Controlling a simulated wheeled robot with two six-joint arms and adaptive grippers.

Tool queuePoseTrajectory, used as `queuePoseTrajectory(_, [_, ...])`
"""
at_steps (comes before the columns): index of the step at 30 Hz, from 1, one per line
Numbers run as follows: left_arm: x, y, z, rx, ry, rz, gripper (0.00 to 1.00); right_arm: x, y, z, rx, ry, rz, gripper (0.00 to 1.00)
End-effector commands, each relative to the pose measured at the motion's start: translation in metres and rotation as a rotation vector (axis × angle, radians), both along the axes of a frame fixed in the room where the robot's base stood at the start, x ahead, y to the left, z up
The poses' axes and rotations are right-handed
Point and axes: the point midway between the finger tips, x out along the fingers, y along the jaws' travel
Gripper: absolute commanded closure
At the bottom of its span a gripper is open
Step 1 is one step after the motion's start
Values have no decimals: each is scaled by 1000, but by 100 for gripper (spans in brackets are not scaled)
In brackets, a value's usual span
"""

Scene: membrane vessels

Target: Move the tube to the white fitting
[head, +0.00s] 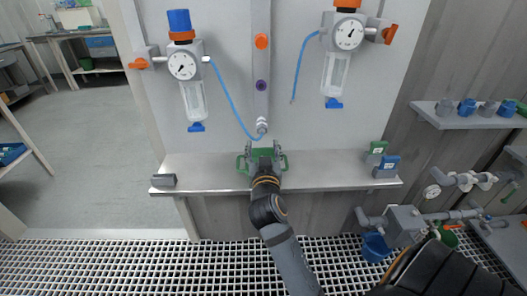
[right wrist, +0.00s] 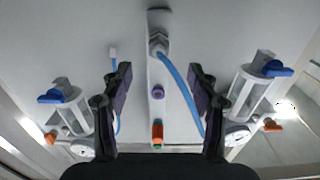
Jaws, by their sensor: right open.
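A blue tube (head: 229,101) runs from the left gauge unit down to the pale fitting (head: 262,125) at the foot of the central bar. In the right wrist view this tube (right wrist: 178,78) meets or passes close to the fitting (right wrist: 158,42); I cannot tell if it is seated. A second blue tube (head: 299,65) hangs from the right gauge unit with its lower end free; that pale end (right wrist: 113,51) shows beside a finger in the wrist view. My right gripper (head: 263,149) is open and empty below the fitting, facing the panel. My left gripper is out of view.
The bar carries an orange port (head: 261,41) and a purple port (head: 261,85). A green item (head: 240,162) shows around my gripper at the ledge (head: 215,175). Grey blocks (head: 163,181) and green and blue-topped blocks (head: 386,167) stand on the ledge ends.

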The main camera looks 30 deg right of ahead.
Motion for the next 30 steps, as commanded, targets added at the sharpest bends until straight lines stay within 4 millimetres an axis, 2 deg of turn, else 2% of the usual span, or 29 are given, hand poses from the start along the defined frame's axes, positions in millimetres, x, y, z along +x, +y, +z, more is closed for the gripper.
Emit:
queuePoseTrajectory(7, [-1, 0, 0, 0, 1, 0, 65, -16, 8, 0, 1, -1, -4, 40])
queuePoseTrajectory(24, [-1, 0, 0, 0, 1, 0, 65, -17, 9, 0, -2, 3, -3, 40])
queuePoseTrajectory(26, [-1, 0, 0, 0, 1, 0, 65, -19, 8, -9, 6, 33, -3, 40])
queuePoseTrajectory(29, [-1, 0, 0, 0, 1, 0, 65, -32, 7, -51, 50, 186, 11, 40])
queuePoseTrajectory(30, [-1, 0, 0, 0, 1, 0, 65, -42, 8, -75, 75, 282, 26, 40])
